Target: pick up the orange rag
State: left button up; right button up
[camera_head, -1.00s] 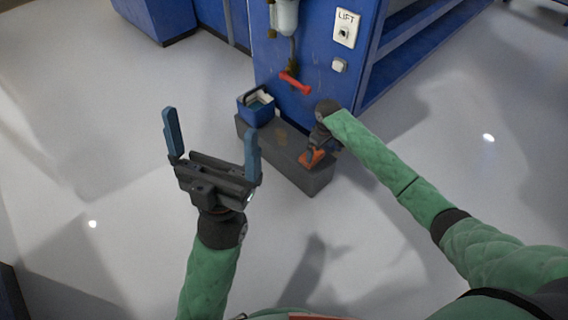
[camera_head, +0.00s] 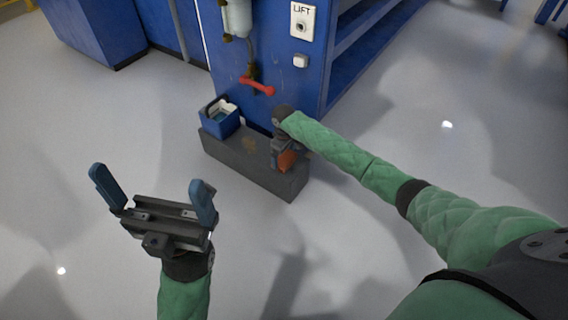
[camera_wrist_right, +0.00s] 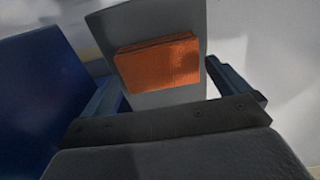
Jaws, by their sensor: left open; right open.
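The orange rag (camera_head: 288,160) lies folded on the right end of a low grey block (camera_head: 251,168) at the foot of the blue cabinet. In the right wrist view the rag (camera_wrist_right: 158,62) is a flat folded rectangle ahead of my right gripper (camera_wrist_right: 160,85), between its two open fingers in the picture. My right gripper (camera_head: 282,152) is just above the rag in the head view, partly hiding it; I cannot tell if it touches. My left gripper (camera_head: 153,190) is open and empty over the floor at the left.
A blue bin (camera_head: 219,117) with contents stands on the left end of the grey block. A red lever (camera_head: 257,86) and a switch marked LIFT (camera_head: 302,20) are on the blue cabinet (camera_head: 305,100) behind. The floor around is clear.

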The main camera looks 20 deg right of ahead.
jog(key=shift+f, duration=0.9)
jog(key=c, duration=0.8)
jog(key=shift+r, duration=0.15)
